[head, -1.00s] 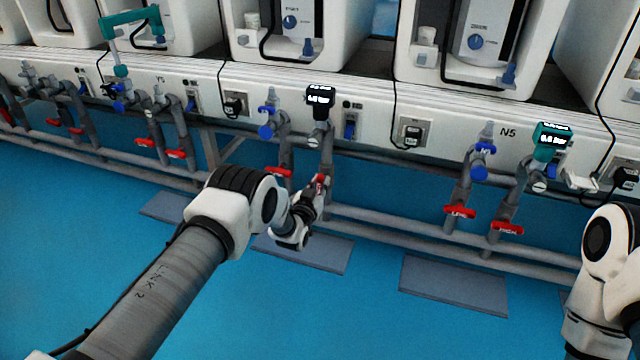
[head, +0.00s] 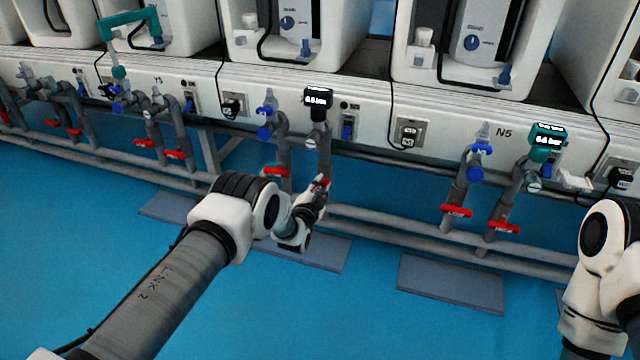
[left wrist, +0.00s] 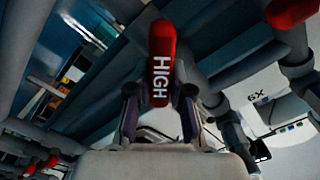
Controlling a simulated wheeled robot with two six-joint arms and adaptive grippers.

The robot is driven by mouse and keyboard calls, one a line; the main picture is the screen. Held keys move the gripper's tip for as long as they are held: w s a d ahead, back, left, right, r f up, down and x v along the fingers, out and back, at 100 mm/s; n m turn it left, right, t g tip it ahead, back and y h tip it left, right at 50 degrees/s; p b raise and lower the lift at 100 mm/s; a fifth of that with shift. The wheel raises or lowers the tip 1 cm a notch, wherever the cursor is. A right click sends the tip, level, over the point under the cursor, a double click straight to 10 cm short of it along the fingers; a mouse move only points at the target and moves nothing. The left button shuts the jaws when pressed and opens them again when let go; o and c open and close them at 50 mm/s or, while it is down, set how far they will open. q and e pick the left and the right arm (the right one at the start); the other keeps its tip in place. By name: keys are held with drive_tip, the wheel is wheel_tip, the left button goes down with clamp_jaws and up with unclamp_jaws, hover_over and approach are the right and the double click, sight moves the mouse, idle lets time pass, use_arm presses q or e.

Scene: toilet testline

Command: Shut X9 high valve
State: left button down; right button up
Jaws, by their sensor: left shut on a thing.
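The X9 high valve has a red handle marked HIGH (left wrist: 161,65), upright in the left wrist view. My left gripper (left wrist: 160,98) is shut on the lower end of this handle, one finger on each side. In the head view a bit of the red handle (head: 322,183) shows at the tip of my left gripper (head: 318,190), on the right-hand pipe of the middle station. The "X9" label (left wrist: 258,97) shows upside down on the white panel in the left wrist view. My right gripper is out of the head view.
Another red handle (head: 276,172) sits on the pipe just left of the held one. A black gauge (head: 318,97) stands above. Station N5 has two red handles (head: 456,211) to the right. Horizontal pipes (head: 400,235) run behind. The blue floor in front is open.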

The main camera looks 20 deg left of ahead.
use_arm(q)
drive_tip(key=m, duration=0.4)
drive_tip(key=shift+d+f+m, duration=0.1)
drive_tip(key=shift+f+m, duration=0.15)
drive_tip(key=shift+m, duration=0.05)
drive_tip(key=shift+f+m, duration=0.15)
drive_tip(key=shift+m, duration=1)
drive_tip(key=shift+f+m, duration=0.1)
drive_tip(key=shift+m, duration=1.05)
drive_tip(key=c, duration=1)
unclamp_jaws()
drive_tip(key=shift+c, duration=0.2)
drive_tip(key=shift+s, duration=0.1)
drive_tip(key=s, duration=1.2)
